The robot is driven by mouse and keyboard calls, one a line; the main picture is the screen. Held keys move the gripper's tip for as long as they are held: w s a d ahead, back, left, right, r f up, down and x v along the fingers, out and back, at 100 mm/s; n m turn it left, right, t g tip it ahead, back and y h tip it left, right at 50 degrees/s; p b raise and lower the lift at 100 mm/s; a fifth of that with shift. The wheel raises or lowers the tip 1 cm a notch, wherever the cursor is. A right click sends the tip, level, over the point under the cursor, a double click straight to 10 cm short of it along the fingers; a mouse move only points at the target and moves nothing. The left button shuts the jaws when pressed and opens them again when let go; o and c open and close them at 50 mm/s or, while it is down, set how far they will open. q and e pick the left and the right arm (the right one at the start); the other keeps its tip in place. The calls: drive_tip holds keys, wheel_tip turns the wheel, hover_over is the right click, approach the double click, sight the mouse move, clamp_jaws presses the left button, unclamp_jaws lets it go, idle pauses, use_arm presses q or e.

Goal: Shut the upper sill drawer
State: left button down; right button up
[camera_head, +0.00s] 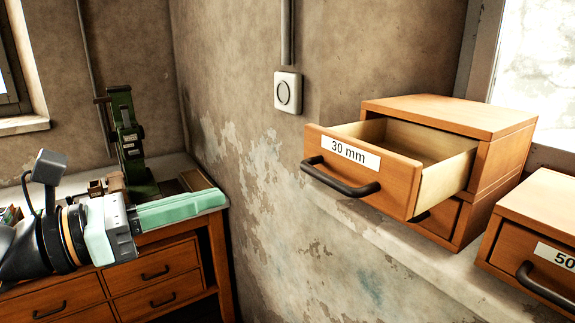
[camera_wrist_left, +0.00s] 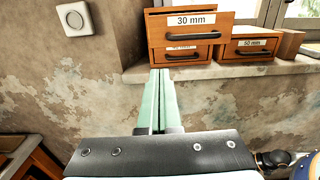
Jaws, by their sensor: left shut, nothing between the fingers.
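The upper sill drawer (camera_head: 362,168), labelled 30 mm, is pulled well out of its wooden cabinet (camera_head: 452,112) on the window sill. Its dark bar handle (camera_head: 341,180) faces the room, and its inside looks empty. In the left wrist view the drawer front (camera_wrist_left: 189,27) is at the top, above a lower drawer (camera_wrist_left: 181,53). My left gripper (camera_head: 224,197) has green fingers, shut and empty, to the left of the drawer and apart from it. In the left wrist view the fingers (camera_wrist_left: 160,72) point towards the cabinet. My right gripper is not in view.
A second cabinet (camera_head: 540,215) with a 50 mm label stands on the sill (camera_head: 400,250) at the right. A workbench (camera_head: 215,245) with drawers and a green press (camera_head: 128,140) is at the left. A wall switch (camera_head: 288,92) is between them. Room before the drawer is clear.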

use_arm(q)
drive_tip(key=p+x, duration=0.4)
drive_tip(key=x, duration=1)
drive_tip(key=shift+p, duration=0.35)
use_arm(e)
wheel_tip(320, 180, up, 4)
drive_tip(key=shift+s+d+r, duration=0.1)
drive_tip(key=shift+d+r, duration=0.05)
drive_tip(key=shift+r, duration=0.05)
use_arm(q)
drive_tip(key=shift+w, duration=0.15)
drive_tip(key=x, duration=0.8)
drive_tip(key=shift+w+d+b, duration=0.3)
drive_tip(key=shift+w+d, duration=0.25)
drive_tip(key=shift+d, duration=0.05)
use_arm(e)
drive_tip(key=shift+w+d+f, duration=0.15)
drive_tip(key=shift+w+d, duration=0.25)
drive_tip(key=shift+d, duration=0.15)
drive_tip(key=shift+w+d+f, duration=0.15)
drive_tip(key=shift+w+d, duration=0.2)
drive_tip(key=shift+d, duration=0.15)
use_arm(q)
drive_tip(key=shift+a, duration=0.15)
